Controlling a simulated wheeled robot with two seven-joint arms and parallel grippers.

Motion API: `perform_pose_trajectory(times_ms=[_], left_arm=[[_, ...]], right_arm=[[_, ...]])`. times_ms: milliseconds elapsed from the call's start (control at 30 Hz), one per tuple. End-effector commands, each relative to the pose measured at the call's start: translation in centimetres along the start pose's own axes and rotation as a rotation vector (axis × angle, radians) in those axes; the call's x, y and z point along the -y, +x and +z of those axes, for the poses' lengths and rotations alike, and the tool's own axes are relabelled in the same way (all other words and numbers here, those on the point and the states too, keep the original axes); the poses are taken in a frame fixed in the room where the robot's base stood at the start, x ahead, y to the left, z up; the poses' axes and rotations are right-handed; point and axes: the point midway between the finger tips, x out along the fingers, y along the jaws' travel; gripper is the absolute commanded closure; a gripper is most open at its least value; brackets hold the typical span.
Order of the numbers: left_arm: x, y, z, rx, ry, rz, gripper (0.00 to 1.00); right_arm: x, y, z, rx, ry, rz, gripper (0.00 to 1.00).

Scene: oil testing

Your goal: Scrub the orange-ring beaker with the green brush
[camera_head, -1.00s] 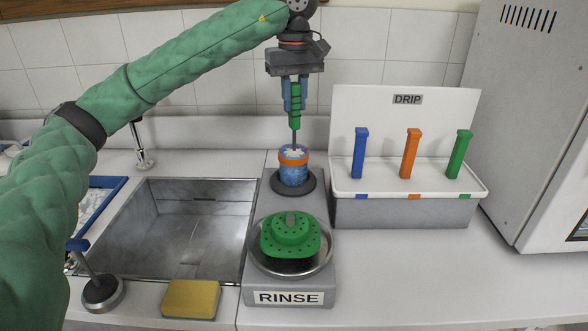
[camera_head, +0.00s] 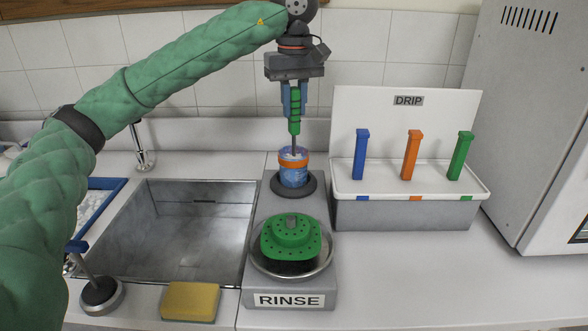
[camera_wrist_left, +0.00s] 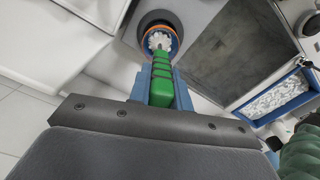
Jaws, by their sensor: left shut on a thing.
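The beaker with the orange ring (camera_head: 293,172) stands upright on a dark round base behind the rinse plate. My left gripper (camera_head: 294,105) points straight down above it and is shut on the green brush (camera_head: 295,123). The brush's stem reaches down into the beaker's mouth, and its head is inside the beaker. In the left wrist view the green brush handle (camera_wrist_left: 162,88) lies between the blue fingers, with the white bristles inside the orange ring (camera_wrist_left: 160,37). My right gripper is not in view.
A green rinser (camera_head: 291,240) sits in front of the beaker on the RINSE stand. A sink (camera_head: 190,235) is to the left. A yellow sponge (camera_head: 190,301) lies at the front. The DRIP rack (camera_head: 405,212) with blue, orange and green posts stands right.

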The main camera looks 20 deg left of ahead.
Motion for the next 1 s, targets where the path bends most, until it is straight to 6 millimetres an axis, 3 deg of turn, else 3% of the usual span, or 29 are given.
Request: perform_pose_trajectory(times_ms=[600, 1000], left_arm=[[0.0, -4.4, 0.0, 0.000, 0.000, 0.000, 1.00], [0.0, -4.5, 0.0, 0.000, 0.000, 0.000, 1.00]], right_arm=[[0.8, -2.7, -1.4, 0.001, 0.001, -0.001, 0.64], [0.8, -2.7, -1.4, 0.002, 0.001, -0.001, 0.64]])
